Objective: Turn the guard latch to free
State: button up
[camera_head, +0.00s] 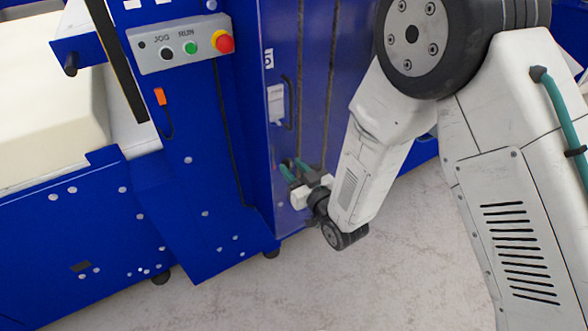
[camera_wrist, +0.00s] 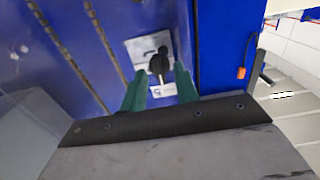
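The guard latch shows in the wrist view as a pale metal plate (camera_wrist: 140,47) with a dark round-ended knob (camera_wrist: 158,64) on a blue panel. In the head view a pale plate (camera_head: 275,102) sits on the blue guard; its knob cannot be made out. My gripper (camera_wrist: 160,82) has two green fingers set apart, one on each side below the knob in the wrist view. In the head view my gripper (camera_head: 287,166) is close to the guard, below the plate. Contact with the knob cannot be told.
A grey control box (camera_head: 180,46) with a green button and a red stop knob (camera_head: 223,43) is on the blue frame. A dark handle (camera_head: 289,101) is beside the pale plate. An orange switch (camera_head: 160,96) hangs left. Pale floor (camera_head: 330,285) is clear in front.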

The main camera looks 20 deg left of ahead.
grip_shut()
jog(key=shift+m, duration=0.3)
jog(key=m, duration=0.4)
jog(key=shift+w+d+f+m, duration=0.1)
jog(key=shift+m, duration=3.25)
jog(key=shift+w+d+f+m, duration=0.1)
jog(key=shift+m, duration=3.25)
